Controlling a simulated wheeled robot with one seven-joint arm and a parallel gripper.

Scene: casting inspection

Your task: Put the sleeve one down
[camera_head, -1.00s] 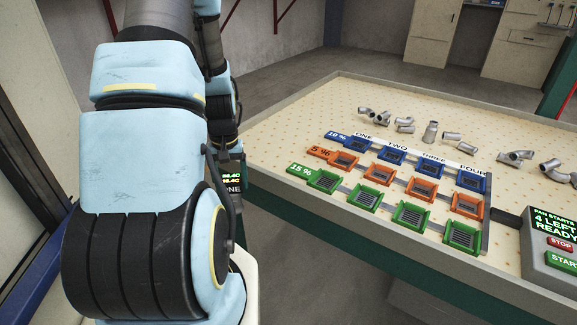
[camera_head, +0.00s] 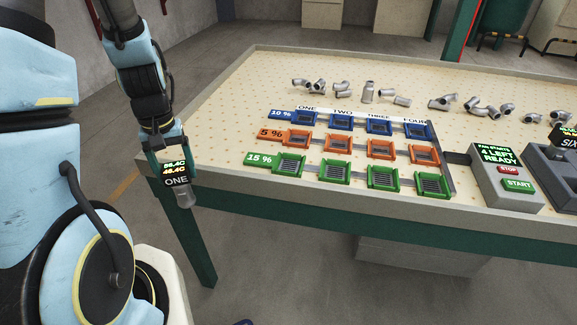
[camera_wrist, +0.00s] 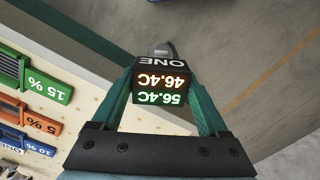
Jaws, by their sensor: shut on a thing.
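Sleeve one (camera_head: 177,173) is a dark block marked ONE with lit readings of 56.4C and 46.4C. My gripper (camera_head: 171,160) is shut on it. A grey metal end (camera_head: 185,197) shows below the block in the head view. In the wrist view the block (camera_wrist: 162,83) sits between the two green fingers of my gripper (camera_wrist: 161,95), with a little grey metal beyond it. The sleeve hangs by the near left corner of the table (camera_head: 235,190), with floor behind it in the wrist view.
A rack of blue (camera_head: 337,122), orange (camera_head: 339,142) and green (camera_head: 335,171) trays, in columns ONE to FOUR, lies on the table. Grey pipe castings (camera_head: 368,92) lie behind it. A control box (camera_head: 497,170) reads 4 LEFT READY. The table's left part is clear.

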